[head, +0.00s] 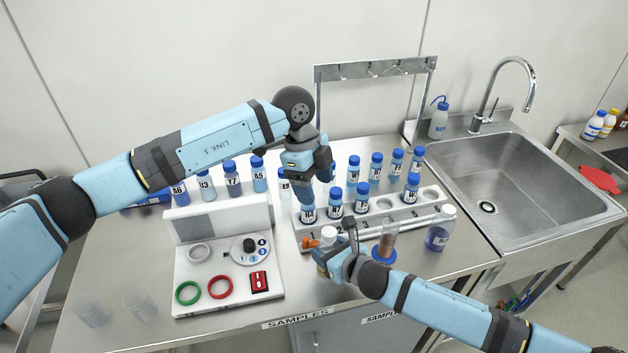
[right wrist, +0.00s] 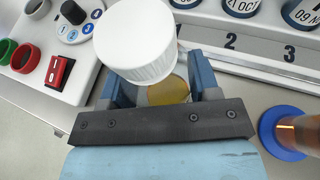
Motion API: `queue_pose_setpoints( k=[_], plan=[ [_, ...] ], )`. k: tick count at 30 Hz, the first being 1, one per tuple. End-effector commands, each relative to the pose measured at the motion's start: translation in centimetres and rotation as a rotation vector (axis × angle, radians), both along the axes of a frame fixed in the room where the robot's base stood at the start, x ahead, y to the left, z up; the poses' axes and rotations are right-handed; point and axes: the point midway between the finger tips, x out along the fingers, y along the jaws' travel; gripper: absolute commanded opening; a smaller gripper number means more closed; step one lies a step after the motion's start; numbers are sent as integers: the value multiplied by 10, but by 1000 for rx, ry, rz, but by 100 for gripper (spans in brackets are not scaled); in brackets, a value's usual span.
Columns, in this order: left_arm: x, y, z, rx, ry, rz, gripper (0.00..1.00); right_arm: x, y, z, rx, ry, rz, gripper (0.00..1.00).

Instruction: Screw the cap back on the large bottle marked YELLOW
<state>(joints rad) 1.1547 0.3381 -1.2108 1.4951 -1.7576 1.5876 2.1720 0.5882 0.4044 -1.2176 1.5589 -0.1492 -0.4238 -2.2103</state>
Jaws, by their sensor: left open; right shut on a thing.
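My right gripper (head: 338,258) is shut on this bottle. In the right wrist view, yellowish contents (right wrist: 168,90) show between the fingers, and the wide white cap (right wrist: 137,45) sits above them, hiding the bottle's neck. I cannot read the bottle's marking or tell how tight the cap is. My left gripper (head: 316,178) is open and empty, higher up, in front of the back vials and above the rack's left end.
A numbered rack (head: 420,213) of blue-capped vials lies behind the bottle. A white device panel (head: 225,300) lies left; the sink (head: 500,180) is far right.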

Motion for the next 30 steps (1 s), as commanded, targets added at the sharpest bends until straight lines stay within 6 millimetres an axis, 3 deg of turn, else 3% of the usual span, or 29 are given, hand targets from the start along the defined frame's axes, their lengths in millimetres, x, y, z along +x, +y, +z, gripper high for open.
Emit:
queue_pose_setpoints(
  k=[18,30],
  plan=[
    [-12,-24,-98,1,2,-1,67,0,0,1,1,-2,0,0],
    [-14,-28,-112,0,0,-1,67,0,0,2,2,-2,1,0]
  ],
)
